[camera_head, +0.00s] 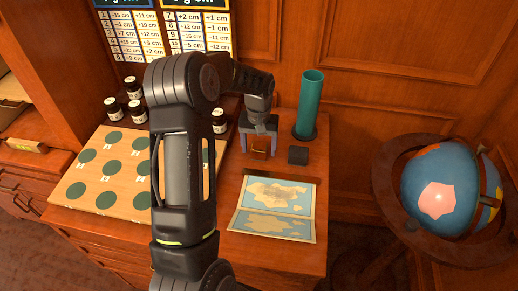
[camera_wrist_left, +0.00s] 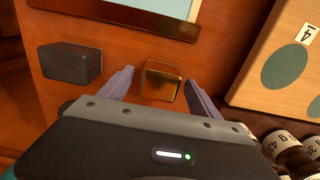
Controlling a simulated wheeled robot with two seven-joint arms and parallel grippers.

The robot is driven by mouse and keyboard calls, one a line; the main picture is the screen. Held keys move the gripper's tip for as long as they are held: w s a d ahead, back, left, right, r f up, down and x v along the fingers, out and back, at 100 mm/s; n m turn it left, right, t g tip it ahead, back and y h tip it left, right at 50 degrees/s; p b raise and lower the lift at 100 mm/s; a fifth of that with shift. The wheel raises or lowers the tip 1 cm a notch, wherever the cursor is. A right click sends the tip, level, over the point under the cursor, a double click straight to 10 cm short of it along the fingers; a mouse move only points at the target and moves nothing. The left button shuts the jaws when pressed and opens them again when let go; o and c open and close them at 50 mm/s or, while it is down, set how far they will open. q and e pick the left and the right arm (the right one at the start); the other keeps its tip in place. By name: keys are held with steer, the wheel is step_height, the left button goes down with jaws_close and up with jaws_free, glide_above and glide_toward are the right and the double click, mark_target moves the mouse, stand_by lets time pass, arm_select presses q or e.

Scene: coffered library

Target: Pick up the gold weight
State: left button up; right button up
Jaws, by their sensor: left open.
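The gold weight (camera_head: 259,148) is a small shiny cube on the wooden desk top (camera_head: 233,177). In the left wrist view the gold weight (camera_wrist_left: 161,85) shows between the two finger ends. My left gripper (camera_head: 258,139) is open and points down over it, one finger on each side. A gap shows between the weight and each finger in the left wrist view. Whether the fingers are level with the weight is hard to tell. A dark grey cube (camera_head: 298,155) stands just beside it; it also shows in the left wrist view (camera_wrist_left: 70,63). My right gripper is not in view.
A green cylinder (camera_head: 309,105) stands behind the dark cube. A map (camera_head: 272,208) with a dark strip along its top edge lies in front. A board with green discs (camera_head: 103,172) and several labelled dark jars (camera_head: 113,109) are at the left. A globe (camera_head: 441,188) stands right of the desk.

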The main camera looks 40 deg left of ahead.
arm_select(q)
steer(key=shift+c, duration=0.2)
stand_by(0.4)
jaws_close()
stand_by(0.6)
